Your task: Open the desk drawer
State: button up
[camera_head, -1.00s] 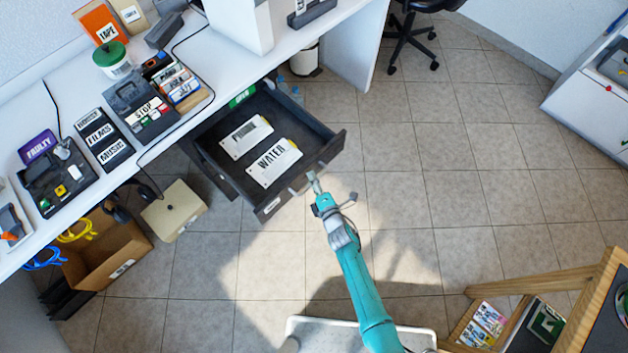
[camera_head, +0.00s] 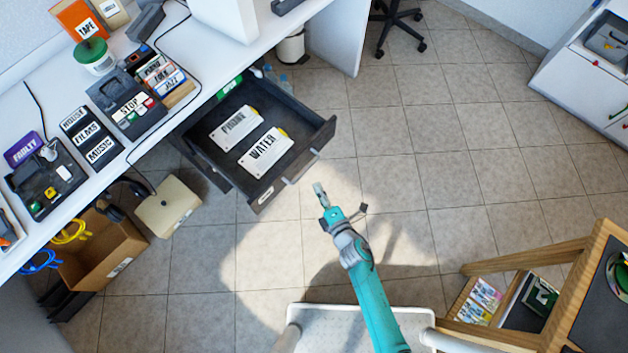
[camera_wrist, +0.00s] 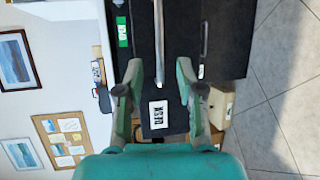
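The dark desk drawer (camera_head: 225,165) stands pulled out from under the white desk. Two white labelled packs lie inside it, one reading WATER (camera_head: 264,152). A silver bar handle (camera_head: 301,168) is on its front. My gripper (camera_head: 320,189) is in front of the handle, with a visible gap between them in the head view. In the wrist view my gripper (camera_wrist: 159,76) has its two fingers spread with nothing gripped. The handle (camera_wrist: 159,42) shows beyond and between them, beside a white DESK label (camera_wrist: 158,114).
The desk top (camera_head: 190,60) holds labelled boxes and devices. A beige box (camera_head: 167,207) and a cardboard box (camera_head: 103,252) stand on the floor left of the drawer. A wooden stand (camera_head: 545,253) is at lower right. The tiled floor right of the drawer is clear.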

jog(key=shift+v, duration=0.95)
jog(key=s+d+r+m+t+h, duration=0.1)
jog(key=s+d+r+m+h, duration=0.1)
jog(key=s+d+r+m, duration=0.55)
jog(key=s+d+r+m+h, duration=0.25)
jog(key=s+d+m, duration=0.2)
jog(key=s, duration=0.55)
jog(key=s+d+r+m+h, duration=0.1)
jog(key=s+d+r+m, duration=0.1)
jog(key=s+r+m, duration=0.4)
jog(key=s+d+r+m+h, duration=0.2)
jog(key=s+r+m, duration=0.4)
jog(key=r, duration=0.7)
jog(key=shift+s+d+r+m, duration=0.15)
jog(key=shift+s+d+m, duration=0.2)
jog(key=shift+d, duration=0.4)
